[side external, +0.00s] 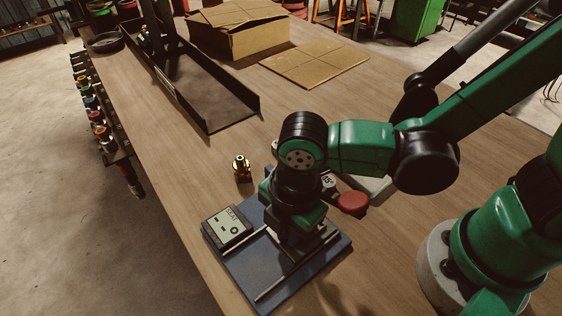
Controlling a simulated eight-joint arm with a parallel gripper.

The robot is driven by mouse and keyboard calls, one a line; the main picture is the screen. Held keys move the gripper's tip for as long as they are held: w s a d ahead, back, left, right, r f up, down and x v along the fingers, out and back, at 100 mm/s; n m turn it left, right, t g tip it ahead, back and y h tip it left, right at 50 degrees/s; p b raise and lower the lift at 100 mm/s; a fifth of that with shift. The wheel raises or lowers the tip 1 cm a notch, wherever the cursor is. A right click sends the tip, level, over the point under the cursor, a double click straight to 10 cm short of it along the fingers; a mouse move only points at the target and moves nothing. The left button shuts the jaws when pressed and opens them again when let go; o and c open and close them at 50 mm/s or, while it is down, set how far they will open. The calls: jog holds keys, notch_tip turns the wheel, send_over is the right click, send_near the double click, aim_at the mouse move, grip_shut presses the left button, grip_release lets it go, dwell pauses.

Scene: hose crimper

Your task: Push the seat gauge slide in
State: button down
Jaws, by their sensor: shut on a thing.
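The seat gauge is a blue-grey base plate (228,262) near the table's front edge. Its pale display box (228,227), marked SEAT, sits at the plate's left corner. Thin metal rails (285,276) run across the plate. My gripper (290,238) points down over the middle of the gauge, low between the display box and the red knob (352,203). It is shut on the gauge's slide, as far as I can tell. My wrist and fingers hide most of the slide and the contact.
A brass fitting (241,168) stands on the table just behind the gauge. A dark tray (215,100), a cardboard box (238,30) and a flat cardboard sheet (314,62) lie farther back. A rack of coloured parts (98,118) lines the left edge.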

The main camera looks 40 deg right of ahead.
jog(key=shift+d, duration=0.25)
jog(key=c, duration=0.7)
grip_release()
jog(key=shift+a, duration=0.1)
jog(key=shift+o, duration=0.2)
jog(key=shift+r, duration=0.2)
jog(key=shift+s+r, duration=0.2)
jog(key=shift+r, duration=2.35)
jog(key=shift+w, duration=0.1)
